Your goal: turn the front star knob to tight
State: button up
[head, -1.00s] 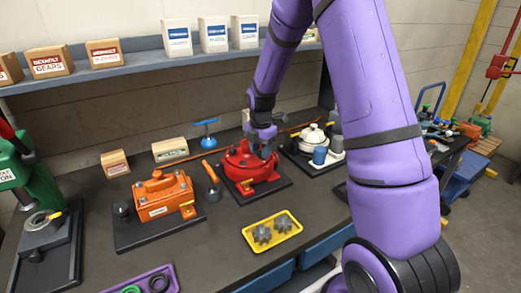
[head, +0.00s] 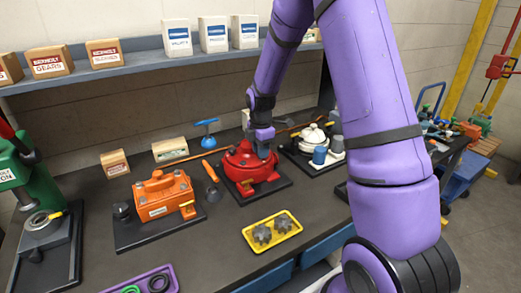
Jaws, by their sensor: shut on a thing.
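A round red motor housing (head: 241,160) sits on a dark base plate (head: 281,186) at the middle of the bench. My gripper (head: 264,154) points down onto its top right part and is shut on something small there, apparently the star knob. The knob itself is hidden by the fingers and too small to make out, so its turn and any marks cannot be read.
An orange motor (head: 160,197) stands left, with an orange-handled tool (head: 211,173) between. A yellow tray with gears (head: 287,236) lies in front. A blue T-shaped stand (head: 208,128) is behind.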

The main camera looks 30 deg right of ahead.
jog(key=m, duration=0.5)
jog(key=shift+m, duration=0.3)
jog(key=m, duration=1.1)
jog(key=shift+w+r, duration=0.1)
jog(key=m, duration=1.1)
jog(key=shift+m, duration=0.3)
jog(key=m, duration=1)
jog(key=shift+m, duration=2.3)
